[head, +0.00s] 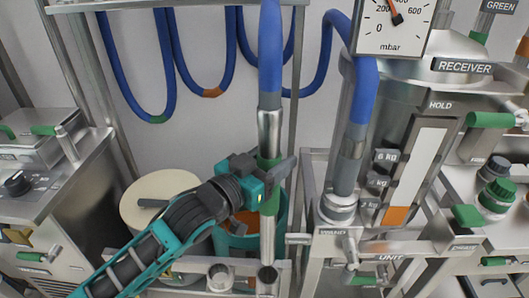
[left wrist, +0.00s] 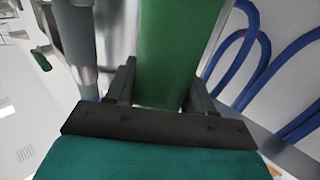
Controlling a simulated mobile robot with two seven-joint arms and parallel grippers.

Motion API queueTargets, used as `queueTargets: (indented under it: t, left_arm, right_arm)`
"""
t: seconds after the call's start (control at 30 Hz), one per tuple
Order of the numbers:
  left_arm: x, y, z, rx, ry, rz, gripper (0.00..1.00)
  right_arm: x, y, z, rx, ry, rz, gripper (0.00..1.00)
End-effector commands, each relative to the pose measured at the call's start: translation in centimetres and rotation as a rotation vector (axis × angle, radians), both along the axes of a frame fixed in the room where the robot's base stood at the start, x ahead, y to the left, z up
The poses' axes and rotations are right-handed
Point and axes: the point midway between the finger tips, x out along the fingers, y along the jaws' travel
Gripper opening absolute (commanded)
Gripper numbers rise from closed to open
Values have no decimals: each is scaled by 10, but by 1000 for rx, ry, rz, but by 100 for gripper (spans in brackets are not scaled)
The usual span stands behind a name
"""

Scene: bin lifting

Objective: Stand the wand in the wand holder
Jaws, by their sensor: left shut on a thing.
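The wand (head: 269,133) hangs upright near the middle of the head view, with a blue hose (head: 270,45) on its top, metal sections and a green grip. My left gripper (head: 272,172) is shut on the green grip. In the left wrist view the grip (left wrist: 170,55) stands between the two fingers (left wrist: 160,90). The wand's lower metal tube runs down in front of a teal bucket to a frame rail with a ring (head: 218,273). A dark round end or opening shows below the tube; I cannot tell whether the tube is inside a holder. My right gripper is out of view.
The teal bucket (head: 281,222) and a cream drum (head: 155,195) stand behind my left arm. A metal unit with a gauge (head: 393,25) and green handles fills the right. A steel cabinet (head: 50,190) stands at left. Blue hose loops (head: 200,85) hang behind.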

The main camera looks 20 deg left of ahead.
Motion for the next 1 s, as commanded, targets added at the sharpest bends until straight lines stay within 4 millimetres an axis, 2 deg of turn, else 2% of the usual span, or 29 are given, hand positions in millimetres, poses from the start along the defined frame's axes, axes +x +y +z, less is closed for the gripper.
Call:
queueTargets:
  t: [0.27, 0.67, 0.7, 0.73, 1.0]
  left_arm:
    - [0, -1, -12, -1, -2, -5, 12]
    - [-1, -1, -52, 0, -1, -4, 12]
    - [-1, -1, -59, -1, -4, -5, 12]
    - [-1, -1, -53, -1, -5, -5, 12]
    - [0, -2, -46, -2, -5, -5, 12]
  right_arm:
    - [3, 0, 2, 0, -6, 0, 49]
    - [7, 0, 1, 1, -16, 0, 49]
    - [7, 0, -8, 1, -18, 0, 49]
    - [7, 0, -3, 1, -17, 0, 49]
    - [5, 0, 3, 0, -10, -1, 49]
